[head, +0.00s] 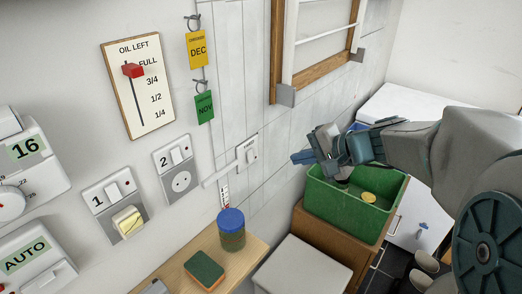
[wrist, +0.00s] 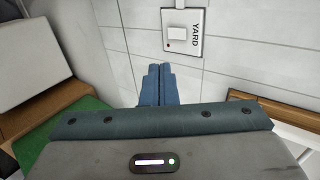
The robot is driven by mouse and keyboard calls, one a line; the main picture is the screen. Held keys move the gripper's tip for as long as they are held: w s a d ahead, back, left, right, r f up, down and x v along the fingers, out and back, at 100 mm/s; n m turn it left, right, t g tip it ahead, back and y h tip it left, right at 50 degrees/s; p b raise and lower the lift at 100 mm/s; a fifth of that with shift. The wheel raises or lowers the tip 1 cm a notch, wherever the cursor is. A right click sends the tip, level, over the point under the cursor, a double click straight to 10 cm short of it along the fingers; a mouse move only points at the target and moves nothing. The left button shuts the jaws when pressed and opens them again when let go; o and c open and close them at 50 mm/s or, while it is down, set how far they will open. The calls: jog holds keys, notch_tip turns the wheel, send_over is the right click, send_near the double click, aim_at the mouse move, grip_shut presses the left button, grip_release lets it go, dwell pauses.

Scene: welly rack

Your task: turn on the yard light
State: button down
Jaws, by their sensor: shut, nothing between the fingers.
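The yard light switch (head: 247,151) is a white wall plate with a rocker, on the pale panelled wall left of my gripper. In the wrist view the plate (wrist: 196,46) reads YARD, with a white rocker (wrist: 177,33) and a small red dot beside it. I cannot tell which way the rocker is tipped. My gripper (head: 298,158) is shut and empty, with its blue fingers together, to the right of the switch and apart from it. In the wrist view its fingertips (wrist: 160,68) point at the wall just below the plate.
A green crate (head: 345,205) with a yellow item stands under my gripper. A wood-framed white rack (head: 275,60) hangs above. Left are sockets marked 1 and 2 (head: 180,182), a shelf with a blue-lidded jar (head: 231,230) and a sponge (head: 205,270).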

jog(key=p, duration=0.1)
send_near(252, 159)
notch_tip(252, 159, down, 3)
jog(key=shift+w+a+f+p, duration=0.2)
jog(key=shift+w+a, duration=0.3)
jog(key=shift+a, duration=0.2)
jog(key=shift+w+a+f+p, duration=0.15)
jog(key=shift+w+a+p, duration=0.1)
jog(key=shift+w+a, duration=0.35)
jog(key=shift+w+a+f+p, duration=0.2)
jog(key=shift+w+a, duration=0.25)
jog(key=shift+a, duration=0.3)
jog(key=shift+f, duration=0.1)
jog(key=b, duration=0.3)
jog(key=shift+w+a+y, duration=0.1)
jog(key=shift+y, duration=0.2)
